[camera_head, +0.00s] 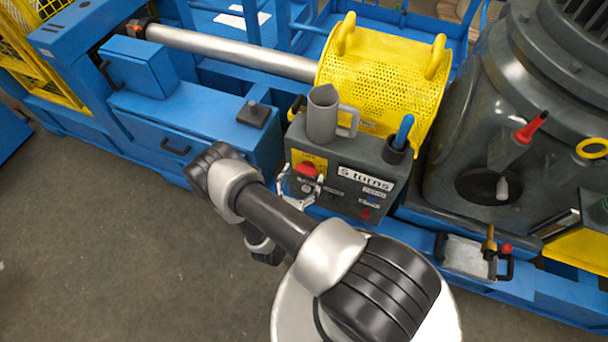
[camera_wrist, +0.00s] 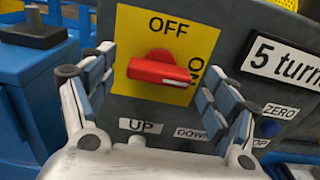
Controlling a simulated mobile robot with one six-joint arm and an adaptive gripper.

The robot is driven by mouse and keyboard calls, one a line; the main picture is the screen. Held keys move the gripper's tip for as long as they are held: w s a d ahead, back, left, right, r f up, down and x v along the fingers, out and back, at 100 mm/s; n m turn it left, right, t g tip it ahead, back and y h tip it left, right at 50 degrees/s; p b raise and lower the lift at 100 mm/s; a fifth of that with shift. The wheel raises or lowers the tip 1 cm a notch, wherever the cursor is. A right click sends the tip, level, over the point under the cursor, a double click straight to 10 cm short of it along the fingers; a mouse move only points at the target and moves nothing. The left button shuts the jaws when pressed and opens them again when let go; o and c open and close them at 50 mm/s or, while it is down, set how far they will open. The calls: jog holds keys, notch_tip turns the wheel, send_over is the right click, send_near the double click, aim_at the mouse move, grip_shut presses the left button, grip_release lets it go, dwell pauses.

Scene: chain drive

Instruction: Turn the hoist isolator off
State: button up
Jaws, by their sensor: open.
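The hoist isolator is a red rotary handle (camera_wrist: 160,70) on a yellow plate (camera_wrist: 150,32) marked OFF at the top and ON at the right. The handle lies roughly level, with its narrow end toward ON. In the head view the red handle (camera_head: 306,170) shows on the front of a dark control box (camera_head: 350,158). My gripper (camera_wrist: 152,82) is open, with one finger at each side of the handle and a gap visible on both sides. In the head view my gripper (camera_head: 298,188) is just in front of the box's left part.
UP and DOWN labels (camera_wrist: 140,126) sit below the plate. A "5 turns" label (camera_head: 366,178) and coloured buttons lie to the right. A grey jug (camera_head: 322,115) and a blue-handled tool in a cup (camera_head: 404,132) stand on top of the box.

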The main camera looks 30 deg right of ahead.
jog(key=shift+w+d, duration=0.4)
jog(key=shift+d, duration=0.1)
jog(key=shift+c, duration=0.4)
jog(key=c, duration=1)
